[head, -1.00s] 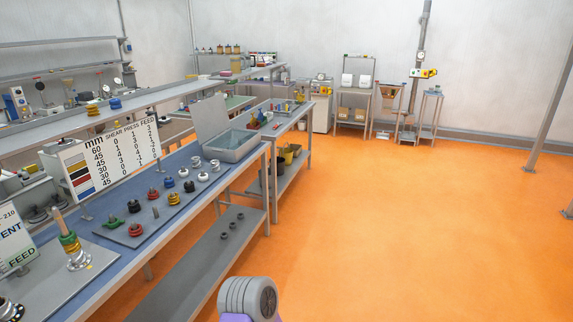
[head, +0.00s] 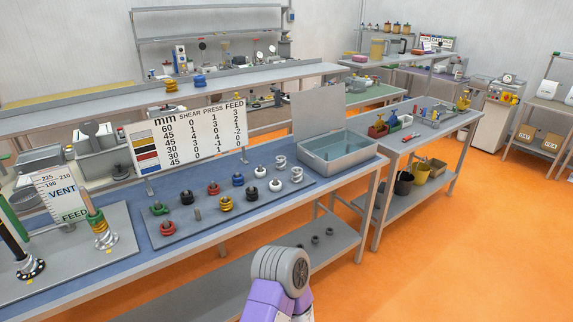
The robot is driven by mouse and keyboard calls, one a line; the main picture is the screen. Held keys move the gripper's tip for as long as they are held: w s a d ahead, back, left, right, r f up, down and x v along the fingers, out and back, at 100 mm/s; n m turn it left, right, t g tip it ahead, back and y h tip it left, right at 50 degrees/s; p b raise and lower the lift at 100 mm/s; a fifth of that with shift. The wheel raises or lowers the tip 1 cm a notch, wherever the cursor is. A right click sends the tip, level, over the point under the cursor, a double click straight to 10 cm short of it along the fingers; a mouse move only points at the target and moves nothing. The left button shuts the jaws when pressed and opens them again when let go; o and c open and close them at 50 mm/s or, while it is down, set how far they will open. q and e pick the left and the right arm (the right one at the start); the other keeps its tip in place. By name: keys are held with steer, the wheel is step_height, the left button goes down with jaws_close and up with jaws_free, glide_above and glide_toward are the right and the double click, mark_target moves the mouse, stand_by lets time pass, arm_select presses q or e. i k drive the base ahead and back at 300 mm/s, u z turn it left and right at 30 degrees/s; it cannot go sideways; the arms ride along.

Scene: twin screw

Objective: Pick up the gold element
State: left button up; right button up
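A gold element (head: 225,203) sits on a grey mat (head: 165,233) on the blue-topped bench, in the front row. Another gold element (head: 171,84) stands on the raised shelf beside a blue one (head: 200,82). Gold and green rings also show on an upright post (head: 98,225) at the left. Neither gripper shows; only a grey and purple part of my own arm is in view at the bottom centre.
Red, black, green and silver elements share the mat. A chart sign (head: 190,140) stands behind it. A grey bin (head: 338,152) with liquid is at the bench's right end. A lower shelf (head: 240,275) runs underneath. Orange floor (head: 440,250) is open to the right.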

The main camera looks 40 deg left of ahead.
mark_target(227, 207)
steer(key=u, duration=0.95)
steer(key=i, duration=1.1)
steer(key=u, duration=1.2)
